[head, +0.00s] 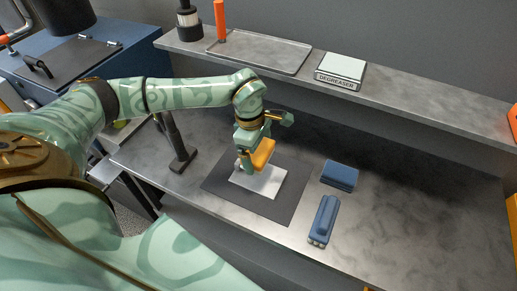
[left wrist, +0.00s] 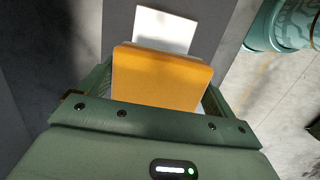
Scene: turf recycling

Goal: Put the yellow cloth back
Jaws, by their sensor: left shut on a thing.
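My left gripper (head: 248,160) is shut on the yellow cloth (head: 263,152), a folded orange-yellow pad. It holds the cloth over a white flat panel (head: 268,183) that lies on a dark grey mat (head: 222,177) on the metal bench. In the left wrist view the cloth (left wrist: 162,78) sits between the fingers and hides part of the white panel (left wrist: 165,28). Whether the cloth touches the panel is hard to tell. My right gripper is not in view.
A folded blue cloth (head: 340,175) and a blue brush-like tool (head: 323,219) lie right of the mat. The back shelf holds an empty metal tray (head: 262,49) and a pad labelled DEGREASER (head: 342,69). A dark post (head: 177,142) stands left. The bench's right side is clear.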

